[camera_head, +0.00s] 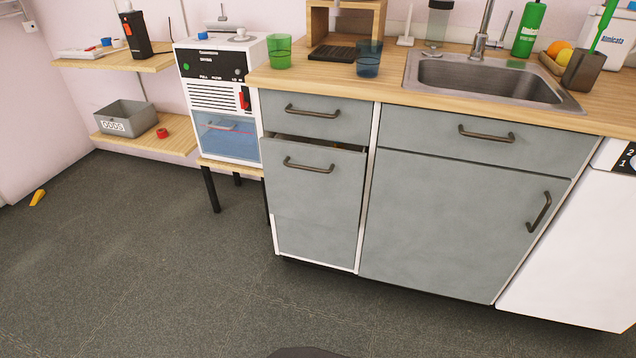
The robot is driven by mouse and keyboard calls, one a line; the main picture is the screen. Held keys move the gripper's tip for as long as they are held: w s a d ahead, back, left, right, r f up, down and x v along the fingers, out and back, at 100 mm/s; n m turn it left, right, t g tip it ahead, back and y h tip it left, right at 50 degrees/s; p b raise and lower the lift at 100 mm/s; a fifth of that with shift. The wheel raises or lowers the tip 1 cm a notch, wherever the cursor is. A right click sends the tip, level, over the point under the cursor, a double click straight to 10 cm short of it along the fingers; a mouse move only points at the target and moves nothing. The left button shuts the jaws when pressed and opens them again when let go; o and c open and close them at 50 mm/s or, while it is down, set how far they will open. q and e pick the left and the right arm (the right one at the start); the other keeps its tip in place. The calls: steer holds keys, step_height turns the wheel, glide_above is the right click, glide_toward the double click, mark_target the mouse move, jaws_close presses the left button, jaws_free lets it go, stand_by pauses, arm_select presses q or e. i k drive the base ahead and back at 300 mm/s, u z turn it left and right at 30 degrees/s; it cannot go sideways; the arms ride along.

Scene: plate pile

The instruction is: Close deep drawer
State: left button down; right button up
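The deep drawer (315,207) is the tall grey front at the left end of the kitchen counter, below a shallow drawer (316,116). It stands slightly open, with a dark gap along its top edge. Its dark bar handle (309,166) sits near the top of the front. The shallow drawer above looks shut. Neither of my grippers is in view.
A white machine (217,92) on a small stand is left of the counter. A sink (490,80) is set in the worktop, with glasses and bottles around it. A yellow object (37,197) lies on the floor at the left. The floor (160,265) before the drawer is clear.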

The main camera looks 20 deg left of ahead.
mark_target(310, 180)
steer(key=z, duration=0.05)
steer(key=k, duration=0.75)
steer(key=u, duration=0.75)
steer(key=i, duration=0.7)
steer(key=z, duration=0.45)
steer(key=i, duration=0.75)
steer(key=z, duration=0.9)
